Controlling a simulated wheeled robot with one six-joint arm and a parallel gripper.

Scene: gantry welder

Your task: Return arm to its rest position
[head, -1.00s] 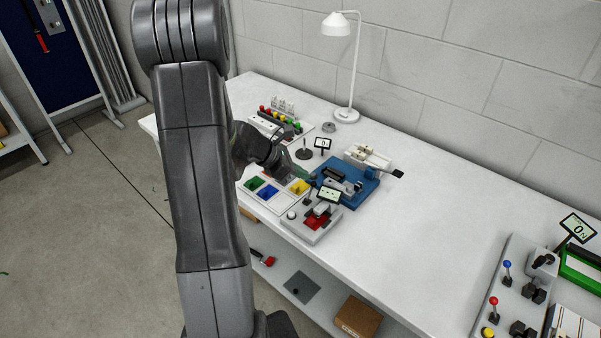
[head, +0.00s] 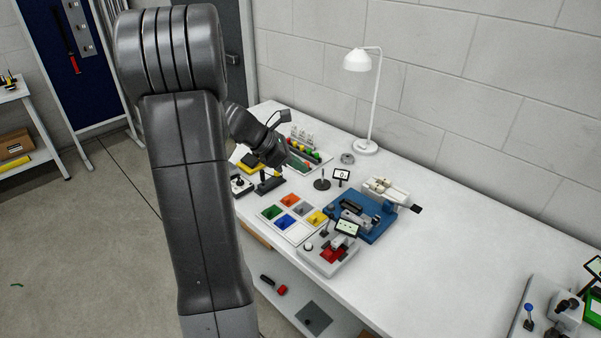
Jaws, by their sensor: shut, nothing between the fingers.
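My gripper (head: 268,186) hangs at the end of my dark arm, over the left part of the white bench (head: 450,235). Its fingers look shut and empty. They are small in the view and partly merge with the dark items behind them. A tray with coloured compartments (head: 294,222) lies just to the right of and below the gripper in the picture. My upper arm stands large in front at the left and hides part of the bench's left end.
A blue fixture (head: 377,228), a grey device with a red part (head: 327,262) and a small display (head: 341,175) stand mid-bench. A white lamp (head: 364,147) stands near the wall. A lever panel (head: 530,310) is at lower right. Open floor (head: 75,240) lies left.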

